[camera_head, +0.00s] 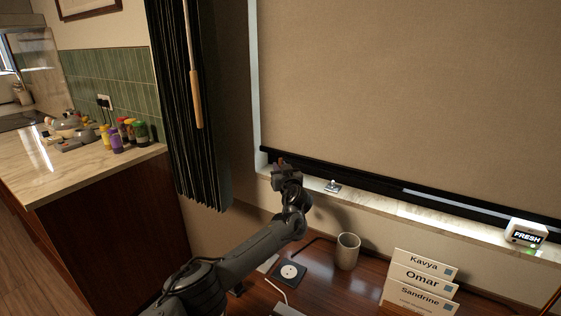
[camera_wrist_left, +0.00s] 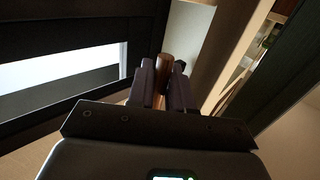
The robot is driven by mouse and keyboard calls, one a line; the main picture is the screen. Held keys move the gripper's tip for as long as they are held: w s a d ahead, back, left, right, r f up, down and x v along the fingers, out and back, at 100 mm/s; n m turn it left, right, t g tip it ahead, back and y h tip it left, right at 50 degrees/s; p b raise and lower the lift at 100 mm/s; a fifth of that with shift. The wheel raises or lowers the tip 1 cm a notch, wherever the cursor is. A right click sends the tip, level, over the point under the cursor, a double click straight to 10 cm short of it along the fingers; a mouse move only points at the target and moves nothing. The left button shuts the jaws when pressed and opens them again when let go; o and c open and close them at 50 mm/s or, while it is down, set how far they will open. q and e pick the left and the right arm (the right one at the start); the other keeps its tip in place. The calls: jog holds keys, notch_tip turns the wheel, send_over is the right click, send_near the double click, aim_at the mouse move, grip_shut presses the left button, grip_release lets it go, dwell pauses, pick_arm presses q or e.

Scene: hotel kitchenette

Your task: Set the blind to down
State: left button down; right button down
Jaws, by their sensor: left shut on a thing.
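The beige blind (camera_head: 410,75) covers most of the window in the head view. Its black bottom bar (camera_head: 375,184) is low, close above the sill, and a strip of light shows along it at the right. My left gripper (camera_head: 282,165) is at the lower left end of the blind, by the bar. In the left wrist view, its fingers (camera_wrist_left: 163,88) are shut on a brown rod-like piece (camera_wrist_left: 164,66). I cannot tell how this piece joins the blind. My right gripper is out of view.
A dark curtain (camera_head: 189,130) with a wooden wand (camera_head: 196,98) hangs left of the window. Below the sill, the desk (camera_head: 328,285) holds a cup (camera_head: 347,251) and name cards (camera_head: 419,283). A small white FRESH box (camera_head: 526,234) stands on the sill at right.

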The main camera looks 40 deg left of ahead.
pick_arm(q)
jog(key=shift+f, duration=0.85)
jog(key=c, duration=1.2)
grip_release()
jog(key=shift+p+v, duration=2.3)
jog(key=shift+v, duration=3.15)
